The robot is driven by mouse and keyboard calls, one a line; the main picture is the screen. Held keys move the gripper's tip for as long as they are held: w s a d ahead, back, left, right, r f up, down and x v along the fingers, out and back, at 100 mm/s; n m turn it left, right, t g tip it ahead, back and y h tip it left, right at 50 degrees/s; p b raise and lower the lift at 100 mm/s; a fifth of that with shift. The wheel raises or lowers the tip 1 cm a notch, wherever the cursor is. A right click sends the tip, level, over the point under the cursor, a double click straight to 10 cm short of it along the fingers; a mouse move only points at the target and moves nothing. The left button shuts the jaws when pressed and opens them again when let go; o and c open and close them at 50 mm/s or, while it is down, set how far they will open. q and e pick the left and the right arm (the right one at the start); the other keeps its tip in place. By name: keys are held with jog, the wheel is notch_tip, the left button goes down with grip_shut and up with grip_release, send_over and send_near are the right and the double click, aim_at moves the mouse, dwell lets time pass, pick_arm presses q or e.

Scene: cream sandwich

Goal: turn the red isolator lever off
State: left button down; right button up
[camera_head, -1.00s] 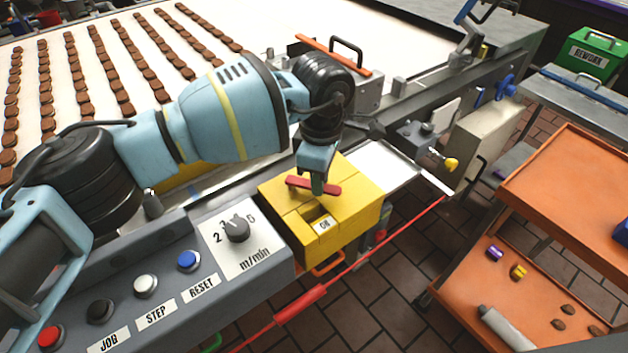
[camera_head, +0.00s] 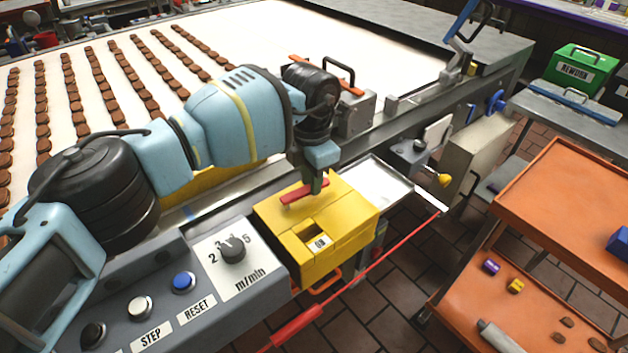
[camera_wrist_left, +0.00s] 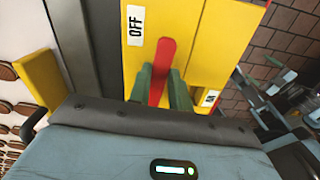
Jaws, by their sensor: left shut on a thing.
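The red isolator lever (camera_head: 305,191) sits on top of a yellow box (camera_head: 345,222) in the head view. My left gripper (camera_head: 316,184) comes down on it from above. In the wrist view, the lever (camera_wrist_left: 165,65) stands between the two green fingers of my left gripper (camera_wrist_left: 162,88), which are shut on it. An OFF label (camera_wrist_left: 135,25) is on the yellow face, left of the lever's far end. An ON label (camera_head: 320,243) is at the box's near side, and the lever does not point at it. My right gripper is not in view.
A grey control panel (camera_head: 215,311) with a speed knob (camera_head: 232,249) and buttons adjoins the box at left. A red pull cord (camera_head: 385,250) runs past its right side. A conveyor with rows of biscuits lies behind. An orange cart (camera_head: 560,205) stands at right.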

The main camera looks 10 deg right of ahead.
aim_at(309, 185)
pick_arm(q)
jog(key=shift+w+a+n, duration=0.15)
jog(key=shift+w+n, duration=0.1)
jog(key=shift+n, duration=0.25)
jog(key=c, duration=1.3)
grip_release()
jog(key=shift+r, duration=0.1)
notch_tip(309, 185, up, 6)
jog(key=shift+r, duration=0.85)
jog(key=shift+f, duration=0.1)
